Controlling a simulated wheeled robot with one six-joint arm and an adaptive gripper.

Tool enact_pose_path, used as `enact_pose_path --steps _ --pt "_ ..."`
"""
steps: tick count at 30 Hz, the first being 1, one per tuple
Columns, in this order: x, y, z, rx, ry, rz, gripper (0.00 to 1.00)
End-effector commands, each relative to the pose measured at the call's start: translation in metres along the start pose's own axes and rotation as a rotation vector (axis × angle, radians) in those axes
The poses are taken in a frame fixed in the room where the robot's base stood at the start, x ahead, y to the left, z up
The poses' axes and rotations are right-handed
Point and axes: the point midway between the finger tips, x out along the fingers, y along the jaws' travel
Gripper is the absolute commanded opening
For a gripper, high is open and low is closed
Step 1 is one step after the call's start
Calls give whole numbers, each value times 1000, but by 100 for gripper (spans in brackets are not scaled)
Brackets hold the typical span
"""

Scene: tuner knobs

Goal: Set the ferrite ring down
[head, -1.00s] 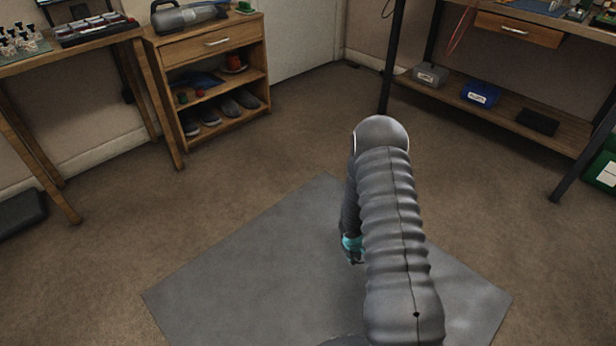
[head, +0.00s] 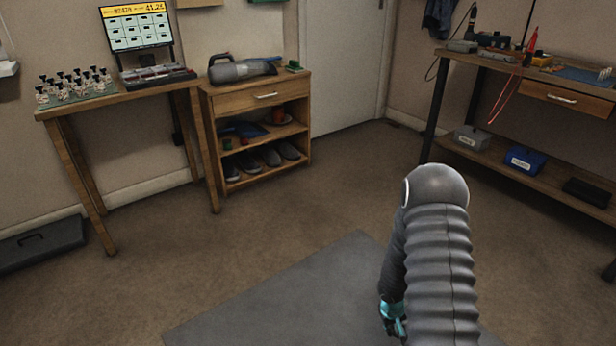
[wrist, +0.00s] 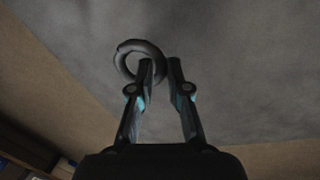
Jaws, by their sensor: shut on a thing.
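The ferrite ring (wrist: 137,58) is a dark grey ring at the fingertips in the wrist view. My gripper (wrist: 161,68) is shut on the ring's right side, with the rest of the ring sticking out to the left. Part of the ring's rim is hidden behind the left finger. In the head view my gripper (head: 393,320) hangs low over the grey mat, mostly hidden by my arm. The ring cannot be made out there.
A grey floor mat (head: 290,300) lies below. A narrow table (head: 140,98) with small bottles and a monitor is at the left. A wooden cabinet (head: 235,100) stands beside it. A workbench (head: 480,65) is at the right. The carpet between is clear.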

Motion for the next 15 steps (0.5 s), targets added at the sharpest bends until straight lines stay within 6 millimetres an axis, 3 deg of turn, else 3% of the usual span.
enact_pose_path --steps 8,15 --pt "-64 -18 -1 134 -20 1 0" --pt "-137 -46 -13 230 -38 -1 0"
